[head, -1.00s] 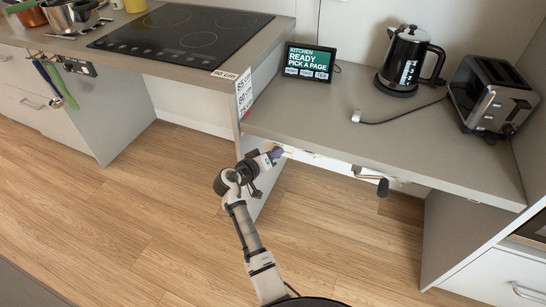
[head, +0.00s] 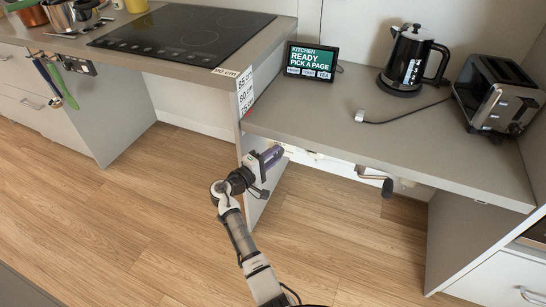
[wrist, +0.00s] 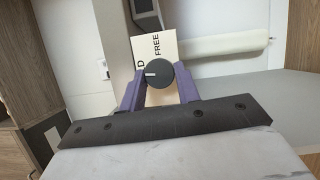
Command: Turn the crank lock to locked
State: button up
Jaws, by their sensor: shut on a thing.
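The crank lock is a round black knob (wrist: 160,76) with a short white pointer line, in front of a cream label plate (wrist: 143,48) in the wrist view. The pointer line faces left in that view. The plate reads "FREE" above the knob and shows a "D" at the left; the rest of that word is hidden. My gripper (wrist: 160,90) has its purple fingers on both sides of the knob, shut on it. In the head view my gripper (head: 270,158) is under the front edge of the counter, at its left end, and hides the knob.
The crank handle (head: 388,188) hangs under the counter edge, right of my gripper. On the lower counter (head: 350,140) stand a tablet (head: 310,62), a kettle (head: 408,60) and a toaster (head: 497,95). A hob (head: 185,35) is at the left. The floor below is clear.

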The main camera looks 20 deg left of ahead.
jog(key=shift+n+t, duration=0.3)
jog(key=shift+n, duration=0.6)
jog(key=o, duration=1)
jog(key=shift+f, duration=0.1)
jog(key=b+v, duration=0.2)
jog(key=v, duration=1.2)
jog(key=shift+w+a+f, duration=0.1)
